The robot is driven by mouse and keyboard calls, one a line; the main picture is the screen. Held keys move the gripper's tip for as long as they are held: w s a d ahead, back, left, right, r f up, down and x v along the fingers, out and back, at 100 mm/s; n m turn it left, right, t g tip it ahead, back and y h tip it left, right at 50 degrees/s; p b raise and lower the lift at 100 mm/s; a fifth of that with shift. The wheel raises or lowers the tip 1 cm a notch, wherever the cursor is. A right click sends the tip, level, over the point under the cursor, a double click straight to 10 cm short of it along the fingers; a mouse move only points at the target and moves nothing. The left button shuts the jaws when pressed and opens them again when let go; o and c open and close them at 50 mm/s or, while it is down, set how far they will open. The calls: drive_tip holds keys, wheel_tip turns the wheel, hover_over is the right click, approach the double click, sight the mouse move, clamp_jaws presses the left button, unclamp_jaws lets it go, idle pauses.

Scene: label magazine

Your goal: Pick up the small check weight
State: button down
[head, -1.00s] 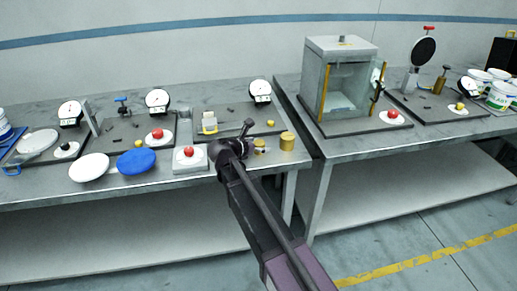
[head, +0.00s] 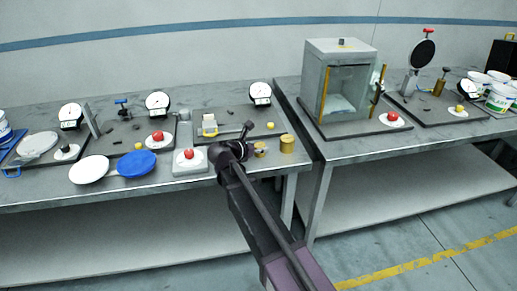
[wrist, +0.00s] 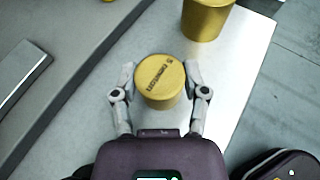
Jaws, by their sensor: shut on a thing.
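The small check weight is a short gold cylinder with dark lettering on its top. In the wrist view the small check weight (wrist: 160,80) sits between the two fingers of my gripper (wrist: 160,84), which is shut on it. It looks upright, and I cannot tell whether it touches the table. In the head view the small weight (head: 260,149) shows just right of my gripper (head: 254,151), partly hidden by it. A larger gold weight (head: 287,144) stands to its right on the table, apart from it; it also shows in the wrist view (wrist: 206,16).
The left table (head: 230,178) ends just right of the larger weight, with a gap before the second table (head: 350,152). A grey box with a red button (head: 189,161) stands left of my gripper. A glass-fronted cabinet (head: 340,78) stands on the second table.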

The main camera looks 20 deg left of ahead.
sight(259, 145)
drive_tip(key=shift+r, duration=0.15)
wheel_tip(259, 145, up, 3)
drive_tip(key=p, duration=0.3)
drive_tip(key=shift+r+p, duration=0.2)
drive_tip(key=shift+p, duration=0.1)
drive_tip(key=s+a+r+p, duration=0.1)
drive_tip(key=s+a, duration=0.3)
drive_tip(key=s, duration=1.1)
drive_tip(key=shift+s+r, duration=0.15)
drive_tip(key=shift+s, duration=0.05)
drive_tip(key=shift+a, duration=0.1)
wheel_tip(259, 145, up, 4)
drive_tip(key=p, duration=0.4)
drive_tip(key=shift+r+p, duration=0.2)
drive_tip(key=shift+p, duration=0.2)
idle(0.4)
